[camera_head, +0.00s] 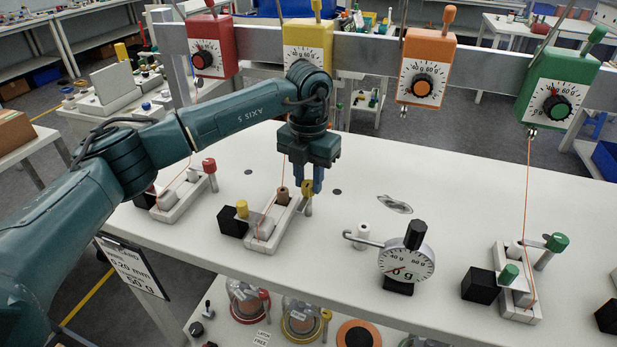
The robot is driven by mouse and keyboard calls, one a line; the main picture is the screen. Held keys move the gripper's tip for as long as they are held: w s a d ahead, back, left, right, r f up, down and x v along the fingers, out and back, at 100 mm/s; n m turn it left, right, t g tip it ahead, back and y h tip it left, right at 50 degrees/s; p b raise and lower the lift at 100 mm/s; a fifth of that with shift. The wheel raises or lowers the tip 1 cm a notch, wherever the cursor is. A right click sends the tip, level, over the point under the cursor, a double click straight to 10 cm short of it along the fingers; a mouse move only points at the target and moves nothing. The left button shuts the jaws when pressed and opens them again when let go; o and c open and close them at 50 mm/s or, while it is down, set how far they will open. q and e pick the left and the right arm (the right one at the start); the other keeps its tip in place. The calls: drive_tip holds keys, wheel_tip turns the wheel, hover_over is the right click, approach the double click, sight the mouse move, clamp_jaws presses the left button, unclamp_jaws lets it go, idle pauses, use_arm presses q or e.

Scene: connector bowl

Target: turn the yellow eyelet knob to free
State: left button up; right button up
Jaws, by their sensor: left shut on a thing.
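The yellow eyelet knob (308,187) sits on a metal stem at the far right end of the yellow station's white block (267,232). My left gripper (306,182) points down over it, its blue fingers shut on the knob and hiding part of it. An orange thread runs from the yellow gauge box (307,42) down to the block, partly behind my arm. My right gripper is not in view.
Similar stations with a red knob (209,165) and a green knob (557,242) stand to the left and right. A dial gauge (406,264) stands on the white table (375,158) right of my gripper. A metal rail (366,54) with gauge boxes crosses behind.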

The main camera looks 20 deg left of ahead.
sight(308, 183)
use_arm(q)
drive_tip(key=shift+r, duration=0.1)
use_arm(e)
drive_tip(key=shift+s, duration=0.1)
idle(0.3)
use_arm(q)
drive_tip(key=o, duration=1)
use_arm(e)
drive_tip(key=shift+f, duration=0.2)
use_arm(q)
drive_tip(key=shift+r, duration=0.5)
wheel_tip(308, 183, up, 12)
drive_tip(key=b, duration=0.1)
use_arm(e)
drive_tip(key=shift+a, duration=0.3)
